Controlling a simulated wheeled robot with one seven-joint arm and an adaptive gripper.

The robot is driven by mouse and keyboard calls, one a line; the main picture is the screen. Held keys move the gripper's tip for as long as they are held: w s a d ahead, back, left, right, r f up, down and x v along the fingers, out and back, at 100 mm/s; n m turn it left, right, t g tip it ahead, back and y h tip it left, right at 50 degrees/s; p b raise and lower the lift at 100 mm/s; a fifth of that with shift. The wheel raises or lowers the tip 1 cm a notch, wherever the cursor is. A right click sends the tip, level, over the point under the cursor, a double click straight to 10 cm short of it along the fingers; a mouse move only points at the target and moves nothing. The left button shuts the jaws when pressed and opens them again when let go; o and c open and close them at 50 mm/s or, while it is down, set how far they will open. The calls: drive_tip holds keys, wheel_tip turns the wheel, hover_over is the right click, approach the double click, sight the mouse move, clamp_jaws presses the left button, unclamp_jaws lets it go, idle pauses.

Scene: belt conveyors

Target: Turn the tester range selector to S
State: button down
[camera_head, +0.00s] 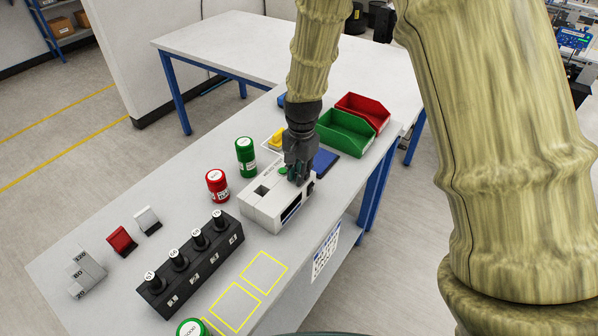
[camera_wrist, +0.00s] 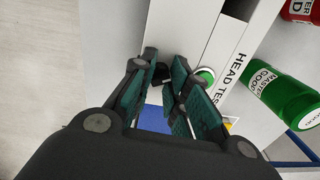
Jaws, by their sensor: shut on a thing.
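The tester (camera_head: 262,211) is a white box near the right part of the table, with a square opening and a dark slot in its front. In the wrist view its white top (camera_wrist: 208,47) reads "HEAD TESTER", with a round green button (camera_wrist: 206,75) beside my fingers. My gripper (camera_head: 298,178) points down at the tester's right end. In the wrist view my gripper (camera_wrist: 163,88) has its green-padded fingers closed around a small dark knob, the range selector (camera_wrist: 160,72). The fingers hide most of the selector, and its position marks cannot be read.
Green (camera_head: 245,156) and red (camera_head: 217,186) canisters stand behind the tester. A black block (camera_head: 192,265) with several black plugs is at left. Green (camera_head: 345,136) and red (camera_head: 363,113) bins and a blue item (camera_head: 325,160) are beyond my gripper. Yellow outlined squares in front are empty.

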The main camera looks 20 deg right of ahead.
drive_tip(key=c, duration=1.3)
unclamp_jaws()
drive_tip(key=shift+d+r, duration=0.1)
drive_tip(key=shift+c, duration=0.2)
wheel_tip(320, 180, up, 12)
drive_tip(key=shift+s+d, duration=0.15)
drive_tip(key=shift+s, duration=0.05)
